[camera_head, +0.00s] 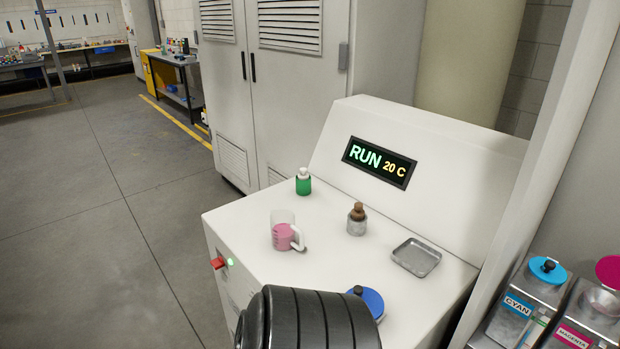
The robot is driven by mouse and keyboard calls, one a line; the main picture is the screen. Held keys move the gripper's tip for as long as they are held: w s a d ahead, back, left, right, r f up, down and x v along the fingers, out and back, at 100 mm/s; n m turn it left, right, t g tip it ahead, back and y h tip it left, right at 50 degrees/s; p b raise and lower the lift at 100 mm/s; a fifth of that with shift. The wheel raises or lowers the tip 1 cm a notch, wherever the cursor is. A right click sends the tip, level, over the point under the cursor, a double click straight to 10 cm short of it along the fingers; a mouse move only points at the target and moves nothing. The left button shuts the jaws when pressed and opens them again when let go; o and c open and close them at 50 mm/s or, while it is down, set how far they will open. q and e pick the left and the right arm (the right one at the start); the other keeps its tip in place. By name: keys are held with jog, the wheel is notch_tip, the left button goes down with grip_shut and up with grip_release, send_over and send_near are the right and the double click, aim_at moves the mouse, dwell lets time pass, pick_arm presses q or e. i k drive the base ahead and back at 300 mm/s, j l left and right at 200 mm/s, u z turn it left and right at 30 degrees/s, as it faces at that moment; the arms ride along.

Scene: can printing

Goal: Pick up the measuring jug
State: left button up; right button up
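The measuring jug (283,233) stands upright on the white top of the machine. It is a clear jug with pink in its lower part and a pale handle on its right side. Nothing is touching it. Neither of my grippers can be made out in the head view. A black ribbed part, which looks like one of my arms, rises at the bottom centre in front of the jug and hides part of the worktop.
A green bottle (303,184) stands behind the jug. A grey jar with a brown top (357,220), a metal tray (416,257) and a blue round lid (371,301) are to its right. The sloped panel's display (379,162) reads RUN 20 C. Ink containers (527,301) stand far right.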

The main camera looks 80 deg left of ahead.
aim_at(282, 222)
jog(key=u, duration=2.8)
